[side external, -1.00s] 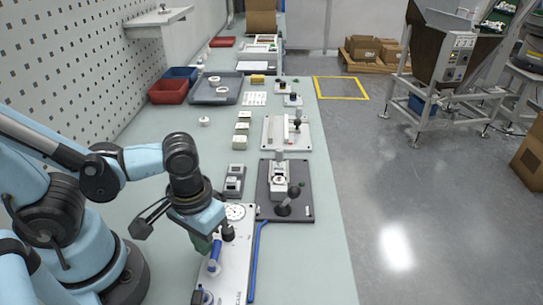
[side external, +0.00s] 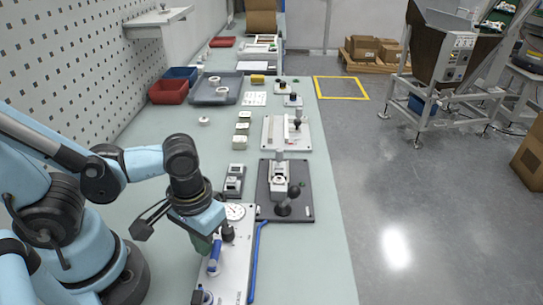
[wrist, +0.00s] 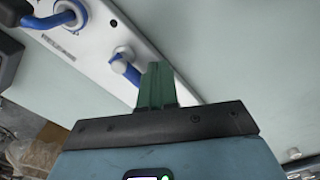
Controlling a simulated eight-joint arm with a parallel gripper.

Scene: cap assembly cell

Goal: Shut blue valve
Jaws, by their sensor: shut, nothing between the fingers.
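The blue valve handle (side external: 215,257) is a short blue lever on the white panel (side external: 238,275), just right of my gripper. In the wrist view the blue handle (wrist: 130,72) slants from its round pale hub toward the fingers. My gripper (side external: 207,246) points down over the panel's left edge. Its green fingers (wrist: 157,84) are shut with nothing between them, right beside the free end of the handle. I cannot tell whether they touch it. The fingers hide the handle's end in the wrist view.
The panel also carries a round gauge (side external: 235,212), a dark knob (side external: 228,233) and a blue-ringed fitting (wrist: 66,12). A blue hose (side external: 256,262) runs along its right side. A dark plate with a black-knobbed lever (side external: 284,208) lies beyond. Bench right of the hose is clear.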

